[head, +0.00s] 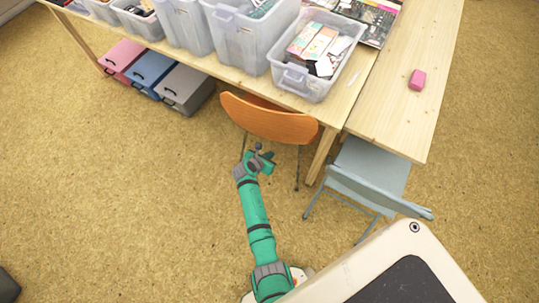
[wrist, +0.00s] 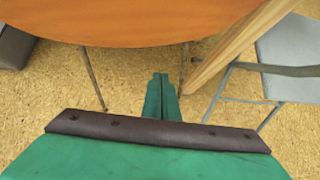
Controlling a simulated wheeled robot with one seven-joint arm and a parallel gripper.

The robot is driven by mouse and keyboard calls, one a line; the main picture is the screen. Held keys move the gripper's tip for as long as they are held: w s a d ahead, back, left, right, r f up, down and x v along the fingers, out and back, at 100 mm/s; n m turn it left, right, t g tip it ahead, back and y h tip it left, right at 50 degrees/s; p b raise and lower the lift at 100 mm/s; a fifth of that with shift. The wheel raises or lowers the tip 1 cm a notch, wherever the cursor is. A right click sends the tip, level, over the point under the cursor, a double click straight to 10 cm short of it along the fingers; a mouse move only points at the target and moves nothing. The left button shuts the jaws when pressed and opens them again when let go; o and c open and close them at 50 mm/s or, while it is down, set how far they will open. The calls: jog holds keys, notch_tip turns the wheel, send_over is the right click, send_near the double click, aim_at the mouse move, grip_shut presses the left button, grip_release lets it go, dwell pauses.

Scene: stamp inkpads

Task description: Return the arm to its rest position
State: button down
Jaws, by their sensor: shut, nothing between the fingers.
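My gripper (wrist: 160,82) is at the end of my green arm, and its fingers are closed together with nothing between them in the wrist view. In the head view my gripper (head: 264,155) is small, just in front of the orange chair (head: 266,121). My arm reaches up from the lower middle of the picture over the open floor. The orange chair also fills the top of the wrist view (wrist: 130,20), beyond my fingertips.
A grey-blue chair (head: 371,170) stands to the right beside the wooden table (head: 397,100). Clear plastic bins (head: 250,40) and a pink block (head: 417,80) are on the tabletops. Pink, blue and grey boxes (head: 186,92) sit underneath. The floor (head: 130,200) at left is clear.

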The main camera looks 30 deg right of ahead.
jog(key=shift+a+r, duration=0.15)
jog(key=shift+r, duration=0.05)
